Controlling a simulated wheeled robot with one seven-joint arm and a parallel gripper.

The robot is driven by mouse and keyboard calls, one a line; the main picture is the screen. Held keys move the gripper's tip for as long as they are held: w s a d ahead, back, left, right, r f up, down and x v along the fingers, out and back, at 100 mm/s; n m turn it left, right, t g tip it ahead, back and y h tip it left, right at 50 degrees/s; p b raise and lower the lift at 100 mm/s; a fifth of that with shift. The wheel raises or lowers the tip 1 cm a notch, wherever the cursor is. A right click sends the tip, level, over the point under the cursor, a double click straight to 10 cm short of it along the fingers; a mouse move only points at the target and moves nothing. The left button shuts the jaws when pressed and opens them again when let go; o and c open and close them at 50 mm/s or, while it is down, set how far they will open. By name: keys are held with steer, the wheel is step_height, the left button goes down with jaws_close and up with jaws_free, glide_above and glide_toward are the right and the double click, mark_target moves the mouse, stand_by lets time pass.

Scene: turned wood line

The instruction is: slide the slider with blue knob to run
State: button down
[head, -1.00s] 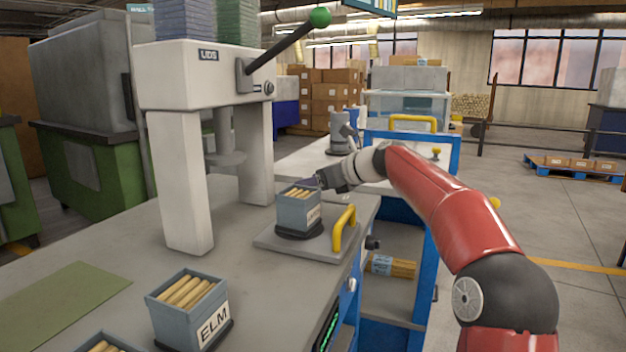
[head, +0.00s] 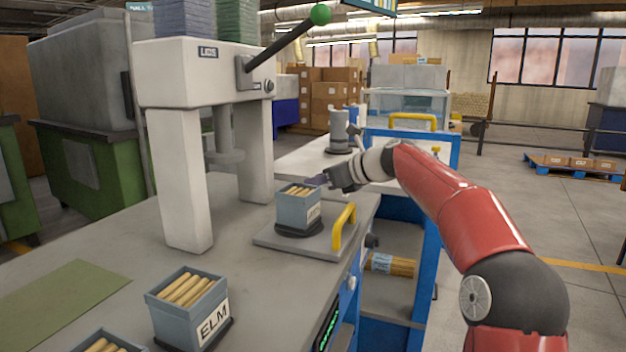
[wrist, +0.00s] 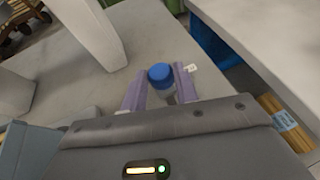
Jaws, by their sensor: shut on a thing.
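A blue knob (wrist: 160,74) shows in the wrist view, on a pale stem above the grey bench top. My gripper (wrist: 161,86) has its two purple fingers on either side of the knob, shut on it. A small white tag (wrist: 191,68) with unreadable marks sits by the right fingertip in the wrist view.
A bin of turned wood (head: 299,208) stands on a plate with a yellow handle (head: 344,228), close to my gripper. The white press (head: 205,75) with a green-knobbed lever stands left. A bin marked ELM (head: 187,308) is in front.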

steer(key=s+d, duration=0.1)
steer(key=d, duration=0.1)
steer(key=s+d, duration=0.1)
steer(key=d, duration=0.4)
steer(key=shift+s+f, duration=0.1)
steer(key=shift+s, duration=0.3)
steer(key=c, duration=1.1)
jaws_free()
steer(key=shift+d, duration=0.15)
steer(key=shift+o, duration=0.2)
steer(key=shift+s, duration=0.1)
steer(key=v, duration=0.7)
steer(key=shift+s+d, duration=0.25)
steer(key=shift+d, duration=0.1)
